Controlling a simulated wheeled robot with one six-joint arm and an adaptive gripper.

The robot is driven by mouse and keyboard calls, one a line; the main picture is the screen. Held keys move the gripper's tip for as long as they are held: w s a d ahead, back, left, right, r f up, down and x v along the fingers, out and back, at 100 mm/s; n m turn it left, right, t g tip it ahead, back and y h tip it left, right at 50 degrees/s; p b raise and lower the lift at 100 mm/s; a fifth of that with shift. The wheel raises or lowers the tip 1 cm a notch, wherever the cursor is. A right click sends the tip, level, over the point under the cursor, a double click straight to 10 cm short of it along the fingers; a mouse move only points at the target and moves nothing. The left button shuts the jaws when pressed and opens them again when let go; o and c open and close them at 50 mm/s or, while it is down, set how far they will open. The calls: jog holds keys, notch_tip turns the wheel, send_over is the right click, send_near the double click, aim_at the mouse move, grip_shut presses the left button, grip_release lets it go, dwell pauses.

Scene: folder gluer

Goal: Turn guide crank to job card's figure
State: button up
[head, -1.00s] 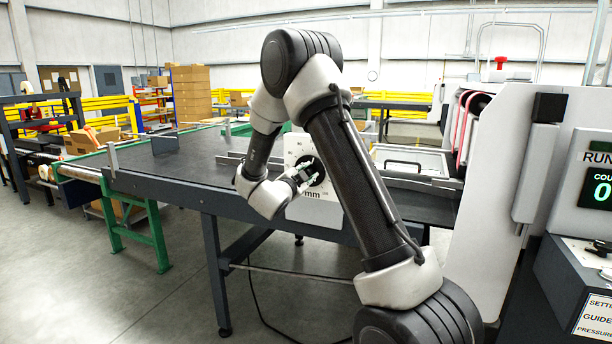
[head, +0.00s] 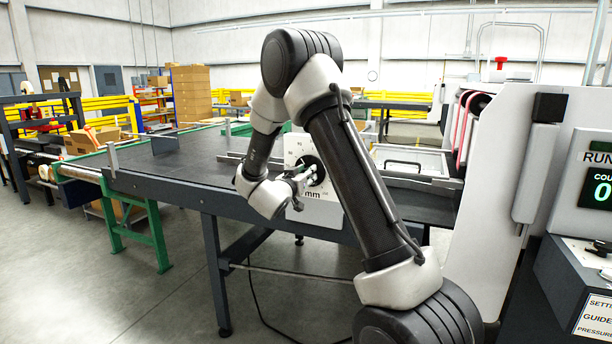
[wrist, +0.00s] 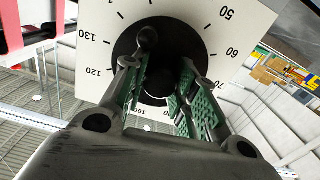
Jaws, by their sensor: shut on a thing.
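The guide crank is a black round hub (wrist: 168,52) on a white dial plate (head: 298,148) at the table's side, marked in mm. In the head view my gripper (head: 306,176) is at the dial's front. The pointer reading cannot be told. A card (head: 595,318) at the lower right begins "SETTI", "GUIDE", "PRESSURE"; its figures are cut off.
The dark feed table (head: 190,175) stretches left behind the dial. A white machine panel (head: 500,180) stands close on the right, with a control box showing "RUN" and a count display (head: 600,190). A green-legged conveyor (head: 155,235) is at left. The floor in front is free.

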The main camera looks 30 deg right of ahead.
jog(key=n, duration=0.5)
jog(key=shift+n, duration=2.6)
jog(key=o, duration=1.1)
jog(key=shift+c, duration=0.2)
jog(key=shift+a, duration=0.1)
jog(key=v, duration=1.2)
